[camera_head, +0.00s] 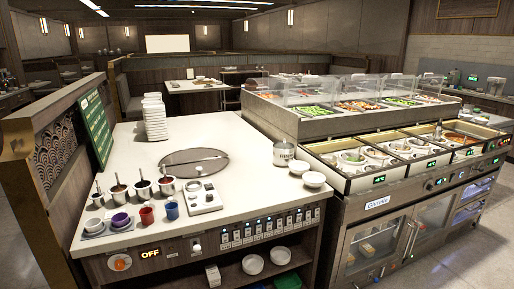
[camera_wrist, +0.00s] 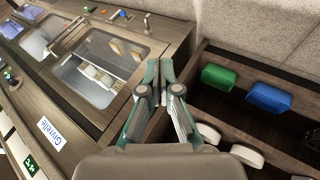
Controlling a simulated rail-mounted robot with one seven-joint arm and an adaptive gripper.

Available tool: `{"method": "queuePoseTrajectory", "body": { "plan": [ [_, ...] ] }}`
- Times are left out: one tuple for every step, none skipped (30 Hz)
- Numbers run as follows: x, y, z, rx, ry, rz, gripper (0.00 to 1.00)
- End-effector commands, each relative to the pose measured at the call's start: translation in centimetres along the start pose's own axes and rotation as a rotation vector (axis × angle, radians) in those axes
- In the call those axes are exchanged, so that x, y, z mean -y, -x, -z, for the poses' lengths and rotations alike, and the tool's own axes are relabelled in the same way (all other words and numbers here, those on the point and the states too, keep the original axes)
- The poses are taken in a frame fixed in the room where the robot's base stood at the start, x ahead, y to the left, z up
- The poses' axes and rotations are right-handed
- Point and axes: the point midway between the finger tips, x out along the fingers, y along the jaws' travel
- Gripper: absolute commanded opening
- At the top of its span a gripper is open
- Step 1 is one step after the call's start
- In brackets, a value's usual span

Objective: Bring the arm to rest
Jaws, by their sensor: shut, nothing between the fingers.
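My gripper (camera_wrist: 159,82) shows in the wrist view, with its two fingers together and nothing between them. It hangs in free space in front of the counter fronts, apart from the glass-doored cabinet and the open shelf. My arm and gripper do not show in the head view.
The wrist view shows a green box (camera_wrist: 219,77), a blue box (camera_wrist: 269,97) and white bowls on a shelf. In the head view, a white counter (camera_head: 250,150) carries stacked bowls (camera_head: 154,118), metal sauce pots (camera_head: 143,188) and cups. A food bar (camera_head: 390,215) stands at right.

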Motion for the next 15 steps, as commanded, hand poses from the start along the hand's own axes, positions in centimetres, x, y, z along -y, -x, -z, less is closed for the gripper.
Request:
{"method": "queuePoseTrajectory", "body": {
  "plan": [
    [2.2,1.3,-2.7,0.082,-0.042,0.051,0.0],
    [3.5,1.9,-4.2,0.132,-0.068,0.081,0.0],
    [5.3,2.7,-6.2,0.199,-0.099,0.121,0.0],
    [6.6,3.4,-7.6,0.248,-0.122,0.15,0.0],
    [7.9,4.2,-9.0,0.298,-0.142,0.18,0.0],
    [9.7,5.4,-10.8,0.362,-0.166,0.219,0.0],
    [11.0,6.4,-12.2,0.411,-0.183,0.248,0.0],
    [12.2,7.5,-13.4,0.459,-0.199,0.276,0.0],
    [13.8,9.0,-15.1,0.522,-0.217,0.314,0.0],
    [15.0,10.2,-16.3,0.569,-0.228,0.343,0.0],
    [16.2,11.5,-17.5,0.617,-0.239,0.371,0.0],
    [17.7,13.2,-19.0,0.678,-0.251,0.407,0.0],
    [18.7,14.7,-20.1,0.724,-0.259,0.435,0.0],
    [19.8,16.1,-21.2,0.769,-0.264,0.462,0.0],
    [21.1,18.1,-22.6,0.827,-0.268,0.497,0.0]
  ]
}}
